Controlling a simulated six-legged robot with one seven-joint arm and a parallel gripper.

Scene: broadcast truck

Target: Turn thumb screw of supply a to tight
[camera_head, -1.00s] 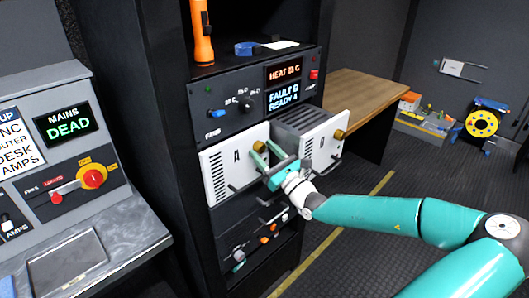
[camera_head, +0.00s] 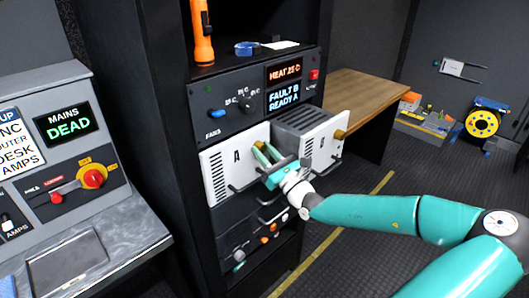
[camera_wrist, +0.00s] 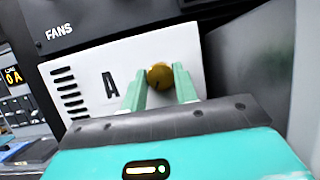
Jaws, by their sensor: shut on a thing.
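Supply A (camera_head: 220,172) is the white-fronted unit marked "A", on the left in the rack; its face also shows in the wrist view (camera_wrist: 90,66). Its brass thumb screw (camera_wrist: 160,76) is at the top right of that face. My gripper (camera_wrist: 160,88) is shut on the thumb screw, one green finger on each side. In the head view my gripper (camera_head: 263,153) reaches in from the right and the fingers mostly hide the screw. The screw's tightness cannot be read from its look.
Supply B (camera_head: 311,150), to the right, stands out from the rack, with its own brass screw (camera_head: 340,134). A handle (camera_head: 247,183) sticks out below A. A bench (camera_head: 360,93) stands right.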

